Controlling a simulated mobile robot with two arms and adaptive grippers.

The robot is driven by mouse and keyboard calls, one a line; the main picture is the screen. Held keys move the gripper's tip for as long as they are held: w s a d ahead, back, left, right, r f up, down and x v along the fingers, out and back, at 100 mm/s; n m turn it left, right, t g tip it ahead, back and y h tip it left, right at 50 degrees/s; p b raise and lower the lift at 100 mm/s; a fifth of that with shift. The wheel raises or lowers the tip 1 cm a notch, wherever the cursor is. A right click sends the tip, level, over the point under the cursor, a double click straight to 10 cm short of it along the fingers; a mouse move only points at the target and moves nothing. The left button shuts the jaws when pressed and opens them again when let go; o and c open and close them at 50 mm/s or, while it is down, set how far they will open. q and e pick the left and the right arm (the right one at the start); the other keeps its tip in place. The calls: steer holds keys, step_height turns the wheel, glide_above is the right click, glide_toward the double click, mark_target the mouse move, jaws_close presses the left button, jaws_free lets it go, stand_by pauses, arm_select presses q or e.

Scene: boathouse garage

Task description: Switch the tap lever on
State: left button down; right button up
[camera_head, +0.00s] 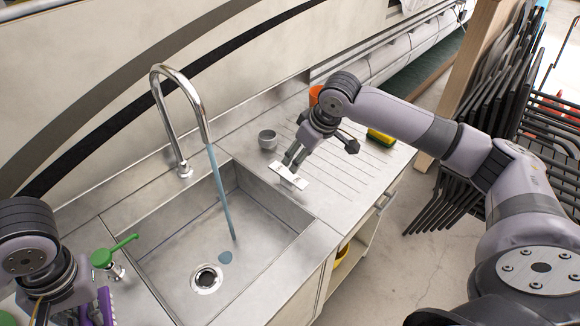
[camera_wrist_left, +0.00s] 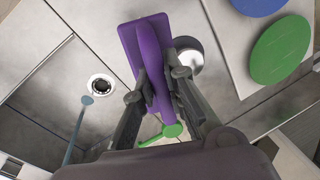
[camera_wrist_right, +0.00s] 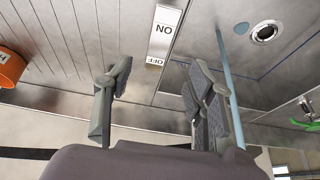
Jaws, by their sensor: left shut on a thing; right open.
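The tap is a chrome gooseneck (camera_head: 160,95) behind the sink; a blue stream (camera_head: 219,190) runs from its spout into the basin. A green lever (camera_head: 115,251) on a chrome base is left of the sink; it also shows in the left wrist view (camera_wrist_left: 170,133). A white plate (camera_head: 290,176) lies by the sink's right rim; in the right wrist view the plate (camera_wrist_right: 163,31) reads ON and OFF. My right gripper (camera_wrist_right: 158,84) is open and empty above it. My left gripper (camera_wrist_left: 157,88) is shut on a purple handled thing (camera_wrist_left: 143,38), near the green lever.
A small grey cup (camera_head: 267,139), an orange cup (camera_head: 314,95) and a yellow-green sponge (camera_head: 381,137) stand on the drainboard. Blue and green discs (camera_wrist_left: 281,50) lie on a white surface. Stacked black chairs (camera_head: 500,95) stand at the right.

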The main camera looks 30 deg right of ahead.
mark_target(289, 174)
steer(key=p+x, duration=0.1)
steer(key=x, duration=0.8)
steer(key=shift+r, duration=0.1)
steer(key=shift+c, duration=0.6)
steer(key=c, duration=1)
steer(key=shift+s+d+t+y, duration=0.1)
steer(key=shift+s+t+y, duration=0.2)
steer(key=shift+t, duration=0.5)
steer(key=shift+c, duration=0.2)
